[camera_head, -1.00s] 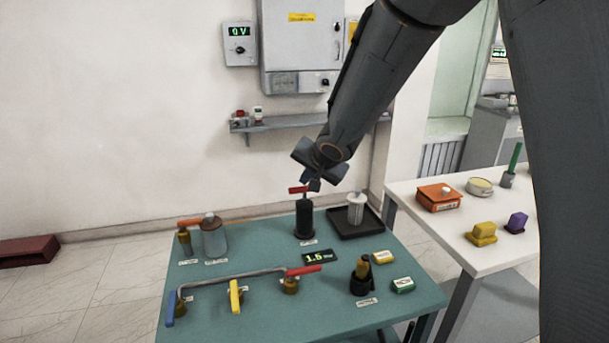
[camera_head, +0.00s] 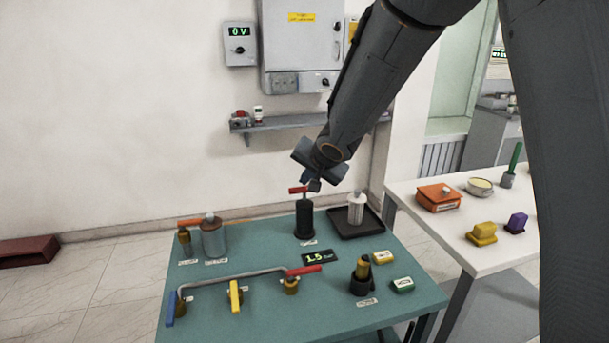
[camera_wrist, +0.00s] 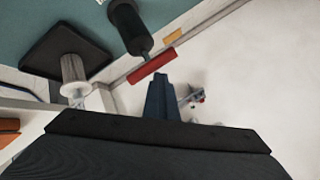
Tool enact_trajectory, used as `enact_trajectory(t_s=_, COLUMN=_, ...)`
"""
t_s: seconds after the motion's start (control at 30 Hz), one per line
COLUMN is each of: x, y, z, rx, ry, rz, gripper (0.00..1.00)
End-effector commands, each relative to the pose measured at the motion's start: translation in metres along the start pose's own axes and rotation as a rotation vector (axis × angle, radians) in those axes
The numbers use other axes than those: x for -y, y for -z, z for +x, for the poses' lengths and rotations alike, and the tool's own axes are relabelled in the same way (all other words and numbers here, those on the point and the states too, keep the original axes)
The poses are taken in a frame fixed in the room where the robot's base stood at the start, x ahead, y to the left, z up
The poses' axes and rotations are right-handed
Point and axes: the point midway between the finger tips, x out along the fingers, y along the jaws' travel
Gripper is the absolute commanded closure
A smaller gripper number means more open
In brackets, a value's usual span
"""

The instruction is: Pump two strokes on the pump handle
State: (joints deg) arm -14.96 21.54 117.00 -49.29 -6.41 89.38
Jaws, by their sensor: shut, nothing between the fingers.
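The pump (camera_head: 304,218) is a dark upright cylinder near the back of the green table, with a red T-shaped pump handle (camera_head: 297,190) on top. In the wrist view the red handle (camera_wrist: 151,65) lies just beyond the fingertips, with the dark pump body (camera_wrist: 129,27) behind it. My gripper (camera_head: 314,184) is shut and empty, with its tips close beside the right end of the handle. The gripper (camera_wrist: 160,82) also shows shut in the wrist view. I cannot tell whether the tips touch the handle. A small display (camera_head: 319,257) in front of the pump appears to read 1.5.
A grey canister (camera_head: 213,238) stands to the left. A pipe with coloured valve levers (camera_head: 304,270) runs across the front. A white table (camera_head: 455,237) is at the right.

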Motion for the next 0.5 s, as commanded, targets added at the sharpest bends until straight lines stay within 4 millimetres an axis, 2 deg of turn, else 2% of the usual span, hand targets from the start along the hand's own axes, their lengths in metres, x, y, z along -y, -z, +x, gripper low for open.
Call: enact_trajectory(t_s=0.5, x=-0.0037, y=-0.0037, z=0.0038, rx=0.003, ry=-0.003, rz=0.001, gripper=1.0)
